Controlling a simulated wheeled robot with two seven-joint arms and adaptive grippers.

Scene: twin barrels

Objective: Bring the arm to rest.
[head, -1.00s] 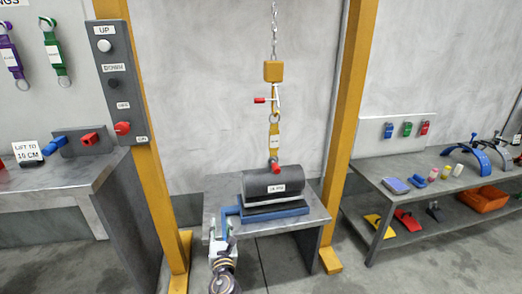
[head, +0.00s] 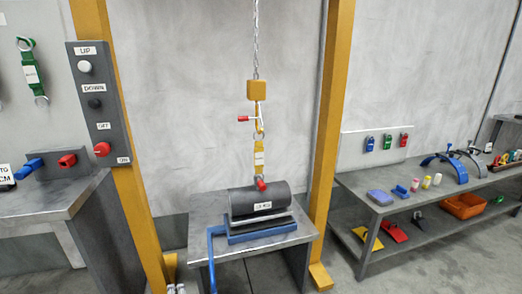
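The tips of what looks like my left gripper (head: 176,289) show at the bottom edge, left of the small table. The rest of it is cut off, and whether it is open or shut is unclear. My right gripper is not in view. A dark grey barrel (head: 258,198) with a label lies in a blue-based cradle (head: 262,232) on the table. A blue bar (head: 211,262) bends down from the cradle's left side, apart from the visible gripper tips. A yellow strap (head: 259,158) runs from the hoist block (head: 257,90) down to a red piece on the barrel.
A control panel (head: 98,120) with UP, DOWN and a red switch is on the left yellow post. A grey bench (head: 62,195) stands at left. A shelf table (head: 400,205) with small coloured items stands at right. Yellow posts flank the small table (head: 305,235).

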